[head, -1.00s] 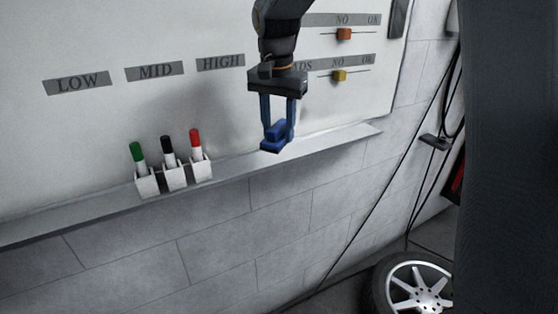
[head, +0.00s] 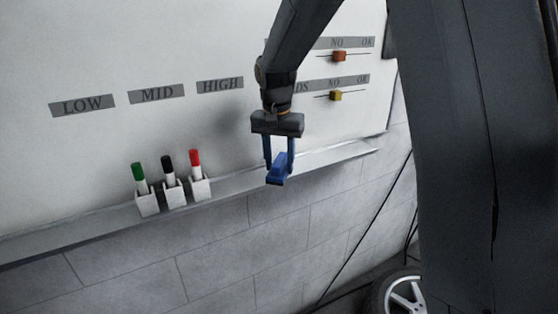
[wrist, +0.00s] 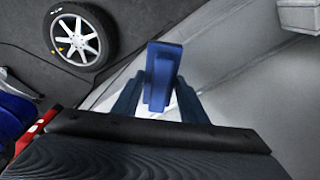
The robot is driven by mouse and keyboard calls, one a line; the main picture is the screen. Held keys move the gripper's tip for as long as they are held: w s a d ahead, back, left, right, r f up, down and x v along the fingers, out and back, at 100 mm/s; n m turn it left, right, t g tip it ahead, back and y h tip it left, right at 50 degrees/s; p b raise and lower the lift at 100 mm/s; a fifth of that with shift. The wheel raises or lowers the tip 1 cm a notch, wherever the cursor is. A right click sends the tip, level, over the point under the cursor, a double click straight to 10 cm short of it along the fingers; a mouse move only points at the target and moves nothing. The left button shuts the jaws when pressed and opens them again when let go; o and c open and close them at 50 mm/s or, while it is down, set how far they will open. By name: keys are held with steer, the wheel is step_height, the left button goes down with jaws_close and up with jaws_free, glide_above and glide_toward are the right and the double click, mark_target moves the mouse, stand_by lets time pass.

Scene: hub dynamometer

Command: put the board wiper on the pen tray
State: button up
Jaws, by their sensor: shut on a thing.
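The blue board wiper (head: 277,174) is held between the blue fingers of my gripper (head: 279,163), which is shut on it. In the head view the wiper overlaps the pen tray (head: 232,184), the grey ledge along the bottom of the whiteboard, towards its right part. Its lower end reaches past the tray's front edge in the picture. I cannot tell whether it touches the tray. In the wrist view the wiper (wrist: 160,75) stands out between the two fingers, with a wider block at its far end.
White holders with a green marker (head: 139,174), a black marker (head: 168,168) and a red marker (head: 196,163) stand on the tray to the left. The tray is bare between them and the wiper. Orange (head: 339,56) and yellow (head: 336,96) sliders are on the board. A wheel (head: 404,294) lies below right.

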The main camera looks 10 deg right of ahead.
mark_target(278, 162)
steer(key=shift+f, duration=0.3)
steer(key=o, duration=1.2)
steer(key=shift+c, duration=0.2)
step_height(278, 162, up, 12)
steer(key=s+b, duration=0.1)
steer(key=b, duration=0.3)
steer(key=s+d+f+n, duration=0.2)
steer(key=s+f, duration=0.9)
steer(key=s+d+f+n, duration=0.3)
steer(key=s+f, duration=0.8)
steer(key=shift+s+d+y, duration=0.15)
steer(key=shift+d+y, duration=0.1)
steer(key=shift+y, duration=0.05)
